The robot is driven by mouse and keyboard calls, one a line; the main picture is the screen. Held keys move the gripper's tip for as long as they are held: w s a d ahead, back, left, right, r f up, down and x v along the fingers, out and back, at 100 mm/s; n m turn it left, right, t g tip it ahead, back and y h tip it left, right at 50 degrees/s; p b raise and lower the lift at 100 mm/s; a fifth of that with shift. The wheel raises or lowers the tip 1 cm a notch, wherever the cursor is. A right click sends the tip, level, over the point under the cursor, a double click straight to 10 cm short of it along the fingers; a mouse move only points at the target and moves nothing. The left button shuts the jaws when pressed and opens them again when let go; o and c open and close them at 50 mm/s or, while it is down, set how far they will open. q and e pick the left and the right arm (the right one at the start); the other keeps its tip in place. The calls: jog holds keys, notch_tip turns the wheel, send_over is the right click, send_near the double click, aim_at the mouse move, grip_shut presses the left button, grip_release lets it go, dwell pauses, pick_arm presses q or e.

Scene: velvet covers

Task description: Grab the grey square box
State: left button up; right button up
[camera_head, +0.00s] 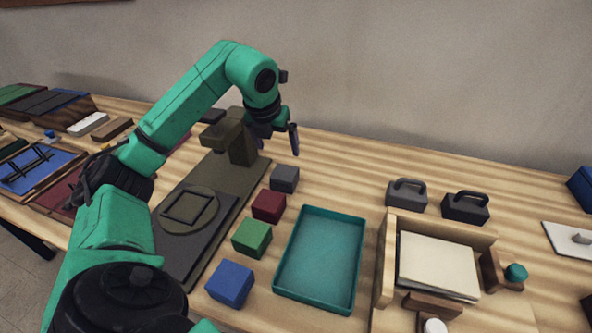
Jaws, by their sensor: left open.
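The grey square box (284,178) sits on the wooden table, at the far end of a row of coloured boxes. My left gripper (277,143) is open and empty. In the picture it is just above the grey box, apart from it, with its fingers pointing down. Part of one finger is hidden by my wrist and hard to make out. My right gripper is not in view.
Dark red (268,206), green (252,237) and blue (230,283) boxes line up nearer me. A teal tray (360,262) lies to the right. A dark press-like stand (172,252) is close on the left. A wooden frame (386,262) and two handled blocks stand further right.

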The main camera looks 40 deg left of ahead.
pick_arm(q)
send_near(285, 172)
notch_tip(285, 172, down, 2)
jog(key=p+x, duration=0.2)
jog(key=x, duration=0.5)
jog(key=shift+w+a+f, duration=0.15)
jog(key=shift+w, duration=0.15)
jog(key=shift+w+a+f, duration=0.1)
jog(key=shift+w+f, duration=0.1)
jog(key=shift+f, duration=0.25)
jog(key=c, duration=1.2)
jog(key=shift+c, duration=0.2)
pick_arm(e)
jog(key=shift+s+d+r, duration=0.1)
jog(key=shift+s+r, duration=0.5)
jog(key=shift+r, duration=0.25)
pick_arm(q)
jog(key=shift+r, duration=0.15)
